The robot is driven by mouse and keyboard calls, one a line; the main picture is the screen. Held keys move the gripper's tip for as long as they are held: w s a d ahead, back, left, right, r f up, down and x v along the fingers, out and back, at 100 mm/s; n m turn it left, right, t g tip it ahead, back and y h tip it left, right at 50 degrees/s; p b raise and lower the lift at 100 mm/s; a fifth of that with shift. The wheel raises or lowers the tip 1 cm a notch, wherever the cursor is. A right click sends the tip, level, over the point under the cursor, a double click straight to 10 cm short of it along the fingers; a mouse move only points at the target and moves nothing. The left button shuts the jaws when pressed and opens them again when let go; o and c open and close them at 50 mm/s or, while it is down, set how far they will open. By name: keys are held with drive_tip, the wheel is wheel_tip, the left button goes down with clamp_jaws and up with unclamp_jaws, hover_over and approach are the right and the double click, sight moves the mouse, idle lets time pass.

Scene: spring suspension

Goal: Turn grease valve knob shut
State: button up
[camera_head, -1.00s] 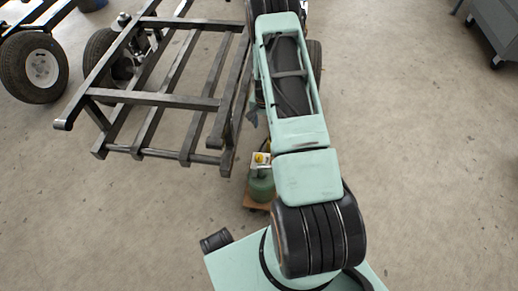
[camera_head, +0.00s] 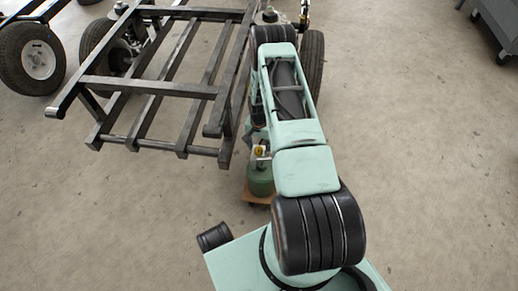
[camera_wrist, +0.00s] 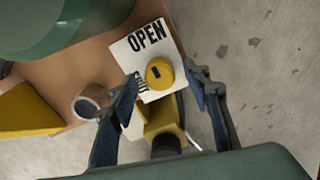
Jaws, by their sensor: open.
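The yellow round knob (camera_wrist: 159,73) with a dark slot sits on a white plate (camera_wrist: 146,40) marked OPEN; a second word is partly covered. In the wrist view my gripper (camera_wrist: 162,74) is open, one finger on each side of the knob in the picture. I cannot tell whether either finger touches it. A yellow valve body (camera_wrist: 163,122) with a black fitting lies just below the knob. In the head view the yellow knob (camera_head: 260,150) shows small beside my arm, above the green tank (camera_head: 260,180). My gripper is mostly hidden there.
The green tank's base is a brown board (camera_wrist: 95,55). A grey pipe end (camera_wrist: 90,101) and a yellow wedge (camera_wrist: 27,108) are left of my fingers. A dark steel frame (camera_head: 150,97) with wheels stands close left of my arm. Open concrete floor lies to the right.

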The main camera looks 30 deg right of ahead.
drive_tip(key=shift+f, duration=0.1)
drive_tip(key=c, duration=1.1)
drive_tip(key=shift+c, duration=0.2)
drive_tip(key=shift+n, duration=0.3)
drive_tip(key=n, duration=0.3)
drive_tip(key=shift+n, duration=0.3)
drive_tip(key=n, duration=0.9)
drive_tip(key=shift+n, duration=2.3)
